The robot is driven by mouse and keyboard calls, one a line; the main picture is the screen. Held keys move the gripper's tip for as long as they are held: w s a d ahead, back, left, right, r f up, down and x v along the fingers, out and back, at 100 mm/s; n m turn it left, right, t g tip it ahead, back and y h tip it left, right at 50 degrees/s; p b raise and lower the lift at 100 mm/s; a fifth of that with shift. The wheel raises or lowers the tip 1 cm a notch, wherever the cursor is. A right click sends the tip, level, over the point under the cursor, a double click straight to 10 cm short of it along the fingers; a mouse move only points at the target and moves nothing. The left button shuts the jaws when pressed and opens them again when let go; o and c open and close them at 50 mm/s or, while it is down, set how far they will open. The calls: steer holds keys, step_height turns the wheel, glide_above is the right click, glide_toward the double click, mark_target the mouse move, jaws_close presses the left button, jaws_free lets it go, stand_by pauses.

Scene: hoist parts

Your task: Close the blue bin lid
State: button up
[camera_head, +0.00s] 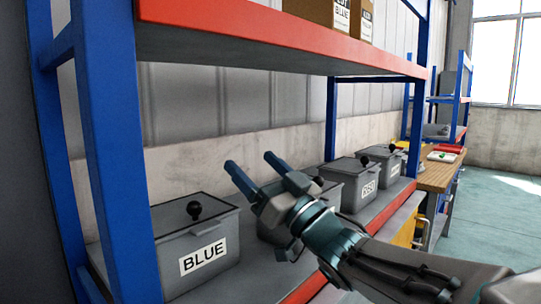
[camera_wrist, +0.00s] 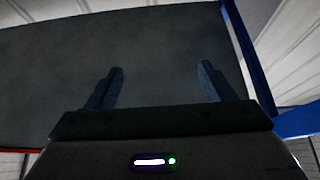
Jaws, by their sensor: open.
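The blue bin (camera_head: 165,262) is a grey box with a white "BLUE" label on its front, standing at the left end of the lower shelf. Its grey lid (camera_head: 170,217) with a black knob (camera_head: 194,209) lies across the top and looks down or nearly so; I cannot tell whether it is fully seated. My gripper (camera_head: 252,164) is open and empty, to the right of the bin and above it, with its fingers pointing up and left. The wrist view shows both fingers (camera_wrist: 160,82) apart with nothing between them.
More lidded grey bins (camera_head: 351,185) stand along the lower shelf to the right, one partly hidden by my arm. The red-edged upper shelf (camera_head: 270,47) with cardboard boxes (camera_head: 318,12) hangs above. A blue post (camera_head: 115,140) stands close at the left. A wooden bench (camera_head: 436,178) is further right.

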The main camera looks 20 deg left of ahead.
steer(key=shift+w+d+r, duration=0.2)
steer(key=shift+d+r, duration=0.15)
steer(key=shift+d, duration=0.2)
steer(key=shift+w+d+r, duration=0.15)
steer(key=shift+d+r, duration=0.2)
steer(key=shift+d, duration=0.15)
steer(key=w+d+f+m+t+h+p, duration=0.3)
steer(key=w+d+m+h+p, duration=0.15)
steer(key=d+h, duration=0.5)
steer(key=w+d+f+m+t+h+p, duration=0.35)
steer(key=d+m+h+p, duration=0.25)
steer(key=d+h, duration=0.3)
steer(key=s+d+f+m+g+h+p, duration=0.25)
steer(key=s+d+f+g+p, duration=0.3)
steer(key=d, duration=0.45)
steer(key=s+d+f+g+p, duration=0.1)
steer(key=s+d+f+g, duration=0.1)
steer(key=s, duration=0.6)
steer(key=s+d+f+g+h+p, duration=0.1)
steer(key=s+d+f+g+p, duration=0.1)
steer(key=s+g, duration=0.3)
steer(key=s, duration=0.3)
steer(key=shift+d+f+m, duration=0.25)
steer(key=shift+f+m, duration=0.05)
steer(key=shift+f, duration=0.05)
